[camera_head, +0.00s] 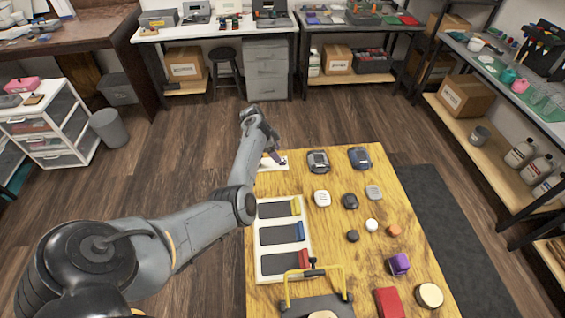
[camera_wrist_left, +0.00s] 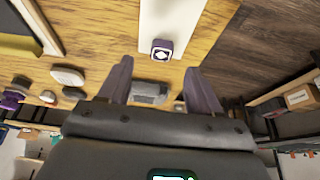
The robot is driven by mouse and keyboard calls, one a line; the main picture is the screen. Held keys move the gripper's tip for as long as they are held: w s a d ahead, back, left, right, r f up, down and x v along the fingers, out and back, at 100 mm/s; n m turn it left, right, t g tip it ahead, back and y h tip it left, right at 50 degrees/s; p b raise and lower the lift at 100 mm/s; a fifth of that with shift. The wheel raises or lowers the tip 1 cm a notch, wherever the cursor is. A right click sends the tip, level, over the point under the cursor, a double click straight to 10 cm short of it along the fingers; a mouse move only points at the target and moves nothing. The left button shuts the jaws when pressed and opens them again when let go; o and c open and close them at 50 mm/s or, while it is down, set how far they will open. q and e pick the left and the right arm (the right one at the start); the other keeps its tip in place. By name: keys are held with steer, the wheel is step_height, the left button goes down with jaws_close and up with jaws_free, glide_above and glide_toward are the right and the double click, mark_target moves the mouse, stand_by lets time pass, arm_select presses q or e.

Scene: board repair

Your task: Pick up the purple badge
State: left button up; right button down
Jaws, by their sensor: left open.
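The purple badge (camera_wrist_left: 162,50), a small purple block with a white diamond mark, lies on a white board (camera_wrist_left: 165,18) in the left wrist view. My left gripper (camera_wrist_left: 158,67) is open and empty, its two fingers spread apart with the badge between and just beyond their tips. In the head view, my left gripper (camera_head: 278,154) is over the white board (camera_head: 272,164) at the table's far left corner. The badge cannot be made out clearly there, being hidden or too small. My right gripper is not in view.
The wooden table (camera_head: 340,240) holds a white tray (camera_head: 262,219) with three dark panels, a yellow-handled frame (camera_head: 315,275), a purple block (camera_head: 399,263), a red block (camera_head: 388,302) and several small dark and white pieces. Floor lies clear beyond the table's far edge.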

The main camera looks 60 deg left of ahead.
arm_select(q)
steer(key=shift+b+x, duration=0.65)
steer(key=shift+x, duration=1.9)
steer(key=shift+a, duration=0.2)
steer(key=c, duration=1.1)
